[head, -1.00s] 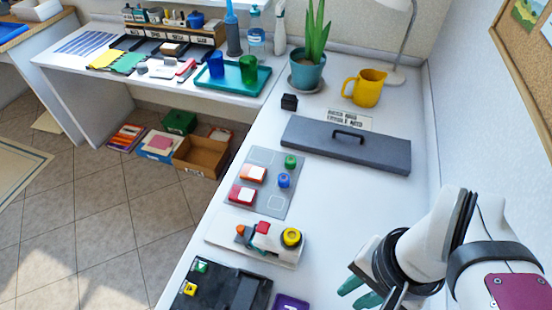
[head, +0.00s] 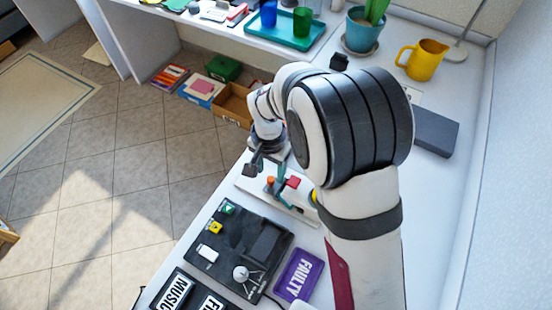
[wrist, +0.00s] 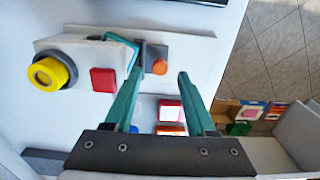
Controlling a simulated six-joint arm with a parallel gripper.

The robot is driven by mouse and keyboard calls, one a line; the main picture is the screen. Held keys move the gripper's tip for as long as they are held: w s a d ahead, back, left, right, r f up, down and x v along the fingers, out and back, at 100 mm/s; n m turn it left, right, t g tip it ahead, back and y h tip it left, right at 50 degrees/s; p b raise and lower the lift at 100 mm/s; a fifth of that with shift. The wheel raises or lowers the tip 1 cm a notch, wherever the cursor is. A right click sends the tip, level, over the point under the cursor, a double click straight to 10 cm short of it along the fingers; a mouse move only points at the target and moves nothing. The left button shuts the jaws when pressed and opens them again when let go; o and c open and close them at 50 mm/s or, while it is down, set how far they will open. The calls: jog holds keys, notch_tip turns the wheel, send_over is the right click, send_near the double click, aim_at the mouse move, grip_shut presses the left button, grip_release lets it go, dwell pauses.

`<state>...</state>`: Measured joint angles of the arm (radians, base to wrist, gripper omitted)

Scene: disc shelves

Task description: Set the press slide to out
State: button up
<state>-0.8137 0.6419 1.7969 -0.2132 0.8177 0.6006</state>
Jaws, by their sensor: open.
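The press is a white base (wrist: 188,60) with a yellow round button (wrist: 47,73), a red square block (wrist: 103,79), a teal bracket (wrist: 120,38), a dark grey block (wrist: 153,52) and an orange knob (wrist: 159,66). I cannot tell for sure which part is the slide. In the head view the orange knob (head: 270,181) and red block (head: 293,182) show, and my arm mostly hides the yellow button. My gripper (wrist: 160,74) is open, with its teal fingers apart and the orange knob between their tips in the wrist view. Its height above the knob and any contact are unclear.
A black panel (head: 222,262) with small coloured parts and a purple FAULTY plate (head: 299,275) lie nearer than the press. A yellow jug (head: 421,60), a plant pot (head: 362,32) and a dark grey box (head: 436,132) stand farther back. The table's left edge is close.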

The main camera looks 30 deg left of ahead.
jog(key=shift+f, duration=1.3)
grip_shut()
dwell(0.5)
